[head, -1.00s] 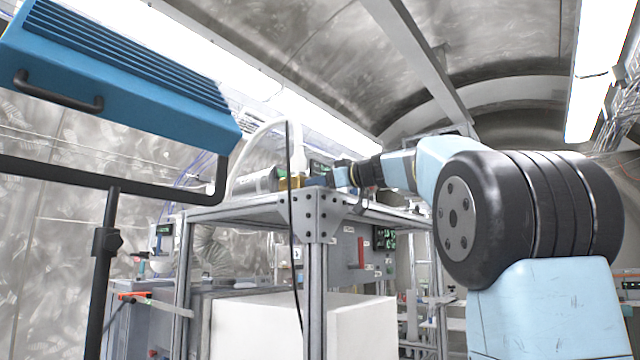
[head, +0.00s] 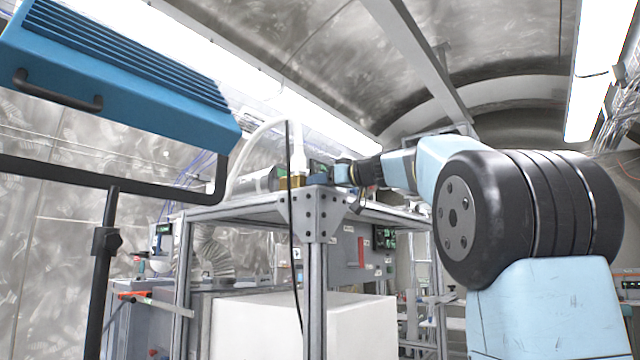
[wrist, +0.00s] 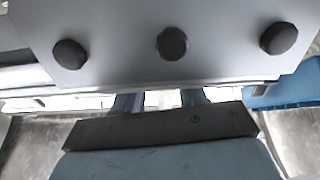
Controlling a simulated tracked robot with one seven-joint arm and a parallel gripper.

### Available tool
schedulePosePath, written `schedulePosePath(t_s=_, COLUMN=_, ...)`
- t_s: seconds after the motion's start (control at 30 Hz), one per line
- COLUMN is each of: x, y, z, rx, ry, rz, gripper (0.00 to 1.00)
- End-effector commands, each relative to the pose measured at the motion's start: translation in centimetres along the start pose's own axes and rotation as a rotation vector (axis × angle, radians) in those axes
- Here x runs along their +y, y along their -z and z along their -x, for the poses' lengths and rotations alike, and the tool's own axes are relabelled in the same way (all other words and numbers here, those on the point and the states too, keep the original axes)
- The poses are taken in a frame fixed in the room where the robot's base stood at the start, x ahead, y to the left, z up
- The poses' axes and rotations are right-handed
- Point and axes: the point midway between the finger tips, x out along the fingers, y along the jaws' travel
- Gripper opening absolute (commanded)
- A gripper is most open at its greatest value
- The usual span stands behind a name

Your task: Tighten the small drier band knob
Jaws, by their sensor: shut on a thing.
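A grey cylinder (head: 262,180), which looks like the drier, lies on top of the metal frame, with a brass-coloured part (head: 291,182) at its right end. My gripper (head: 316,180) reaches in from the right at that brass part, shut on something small. The knob itself cannot be made out; the fingers and frame corner cover it. In the wrist view my gripper (wrist: 160,100) shows two blue fingers with a bright gap between their visible parts; their tips are hidden behind a grey plate with three dark round parts.
The metal frame's corner plate (head: 314,212) stands just below my gripper. A thin black cable (head: 292,240) hangs in front of it. A white hose (head: 246,150) arches behind. A white box (head: 300,325) stands below, and a blue finned unit (head: 120,75) is at upper left.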

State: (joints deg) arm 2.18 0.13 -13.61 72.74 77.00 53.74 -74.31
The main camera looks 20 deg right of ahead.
Motion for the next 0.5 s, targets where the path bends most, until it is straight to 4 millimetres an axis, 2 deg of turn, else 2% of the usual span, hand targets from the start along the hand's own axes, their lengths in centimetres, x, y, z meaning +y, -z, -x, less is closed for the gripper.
schedulePosePath(t_s=0.5, x=0.03, y=-0.1, z=-0.03, rx=-0.002, ry=0.002, rz=-0.304, gripper=0.11)
